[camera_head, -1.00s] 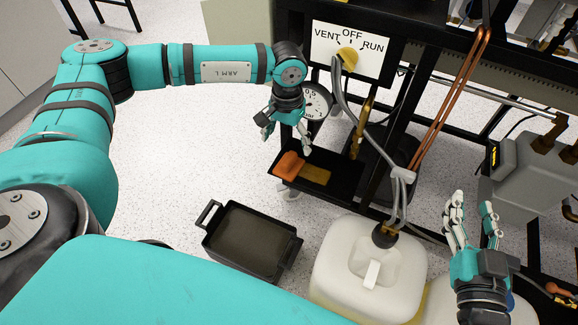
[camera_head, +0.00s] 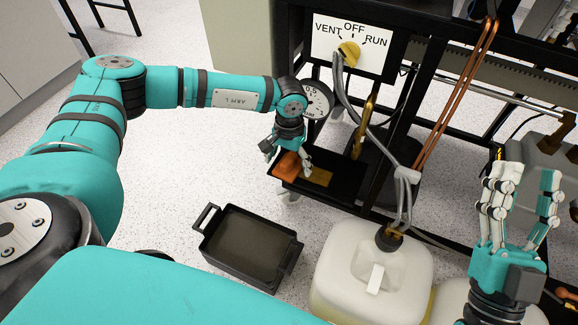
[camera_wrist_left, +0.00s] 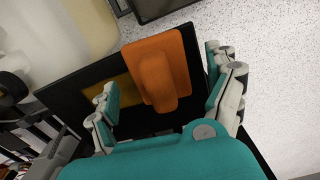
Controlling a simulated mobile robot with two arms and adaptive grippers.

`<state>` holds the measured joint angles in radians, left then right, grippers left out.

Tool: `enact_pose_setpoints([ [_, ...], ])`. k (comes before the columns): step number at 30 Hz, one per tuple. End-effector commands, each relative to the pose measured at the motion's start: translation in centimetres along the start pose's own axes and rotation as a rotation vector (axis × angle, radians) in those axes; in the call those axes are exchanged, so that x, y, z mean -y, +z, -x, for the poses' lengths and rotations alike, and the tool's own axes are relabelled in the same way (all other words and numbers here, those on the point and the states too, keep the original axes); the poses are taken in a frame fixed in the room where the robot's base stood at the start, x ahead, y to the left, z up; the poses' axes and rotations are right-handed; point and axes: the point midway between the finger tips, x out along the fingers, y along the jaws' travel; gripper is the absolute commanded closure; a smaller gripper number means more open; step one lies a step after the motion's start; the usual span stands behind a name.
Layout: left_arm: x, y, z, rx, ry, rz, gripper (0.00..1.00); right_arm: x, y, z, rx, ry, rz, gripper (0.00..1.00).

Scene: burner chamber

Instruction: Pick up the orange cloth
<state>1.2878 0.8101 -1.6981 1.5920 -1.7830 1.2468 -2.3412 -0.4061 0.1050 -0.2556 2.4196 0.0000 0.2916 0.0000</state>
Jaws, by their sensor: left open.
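The orange cloth (camera_head: 288,165) lies folded at the left end of a small black shelf (camera_head: 346,186), partly hidden by my left gripper in the head view. In the left wrist view the cloth (camera_wrist_left: 160,72) lies between the spread fingers. My left gripper (camera_head: 292,163) is open and points down over the cloth, its fingers on either side; whether they touch it I cannot tell. It also shows in the left wrist view (camera_wrist_left: 165,100). My right gripper (camera_head: 520,205) is held up at the right with its fingers spread and nothing between them.
A flat brown-yellow piece (camera_head: 320,176) lies beside the cloth. A gauge (camera_head: 318,98) and the VENT/OFF/RUN panel (camera_head: 348,47) are close above my left wrist. A black tray (camera_head: 250,247) and a white jug (camera_head: 370,275) stand below. Grey hoses hang to the right.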

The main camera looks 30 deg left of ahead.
Motion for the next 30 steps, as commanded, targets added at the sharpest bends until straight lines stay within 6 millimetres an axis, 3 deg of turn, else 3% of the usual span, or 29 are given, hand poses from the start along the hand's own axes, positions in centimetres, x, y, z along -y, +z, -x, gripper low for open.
enact_pose_setpoints([
  [7, 0.00, 0.00, -0.04, 0.000, 0.000, 0.000, 0.13, 0.02, -0.13, -0.02, -0.006, 0.000, -0.001, 0.60],
  [21, 0.02, -0.01, -0.01, 0.000, 0.000, 0.000, 0.73, 0.00, -0.10, -0.03, -0.005, 0.000, 0.000, 0.60],
  [30, 0.02, -0.02, 0.18, 0.000, 0.000, 0.000, 0.73, -0.01, -0.05, -0.09, 0.001, 0.000, 0.000, 0.60],
])
